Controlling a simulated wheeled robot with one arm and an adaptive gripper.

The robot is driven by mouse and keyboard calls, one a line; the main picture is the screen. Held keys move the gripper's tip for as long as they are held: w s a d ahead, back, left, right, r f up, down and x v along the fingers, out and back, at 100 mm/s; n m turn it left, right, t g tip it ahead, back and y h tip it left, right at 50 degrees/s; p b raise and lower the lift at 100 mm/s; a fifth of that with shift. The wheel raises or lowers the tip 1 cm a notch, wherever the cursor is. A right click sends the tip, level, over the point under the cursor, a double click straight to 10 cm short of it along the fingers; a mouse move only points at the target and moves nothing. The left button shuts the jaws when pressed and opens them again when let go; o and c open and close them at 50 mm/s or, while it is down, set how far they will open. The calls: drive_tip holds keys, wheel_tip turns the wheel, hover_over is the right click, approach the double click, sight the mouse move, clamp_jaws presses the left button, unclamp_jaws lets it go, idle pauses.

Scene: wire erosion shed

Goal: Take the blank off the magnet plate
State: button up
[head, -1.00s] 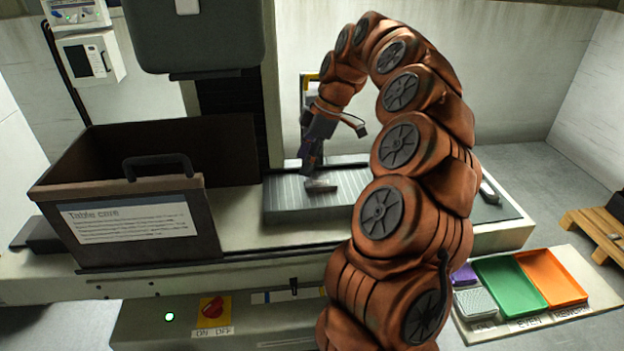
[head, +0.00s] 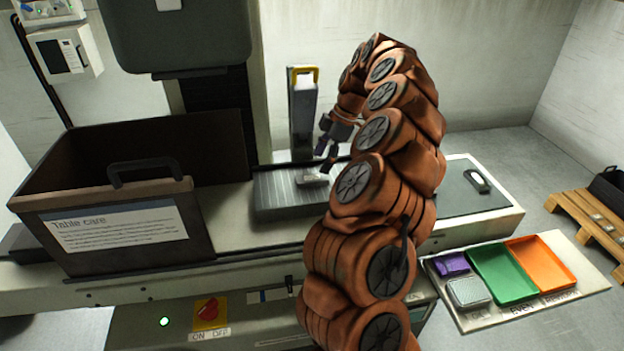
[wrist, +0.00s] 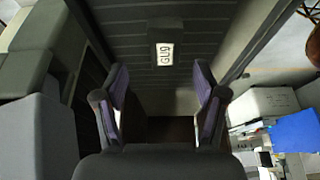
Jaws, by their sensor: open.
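The blank (head: 312,178) is a small pale grey block lying on the ribbed grey magnet plate (head: 272,194) in the head view. In the wrist view the blank (wrist: 165,53) carries a white label with dark characters and lies on the dark lined plate (wrist: 124,50). My gripper (head: 329,154) is above and slightly right of the blank, partly hidden by my arm. In the wrist view my gripper (wrist: 160,86) is open and empty. The blank shows beyond the fingertips, roughly centred between them and apart from both. My arm hides the right part of the plate.
A large brown box (head: 120,248) labelled "Table care" stands left of the plate. A grey post (head: 303,115) rises behind it. A red knob (head: 209,312) and green light (head: 164,321) are in front. Green (head: 502,274) and orange (head: 541,262) trays lie at right.

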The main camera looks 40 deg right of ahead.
sight(313, 177)
drive_tip(key=shift+a+f+p, duration=0.8)
drive_tip(key=shift+f+p, duration=0.05)
drive_tip(key=shift+f, duration=0.15)
drive_tip(key=shift+p+x, duration=0.35)
drive_tip(key=shift+x, duration=0.95)
drive_tip(key=shift+c, duration=0.4)
clamp_jaws()
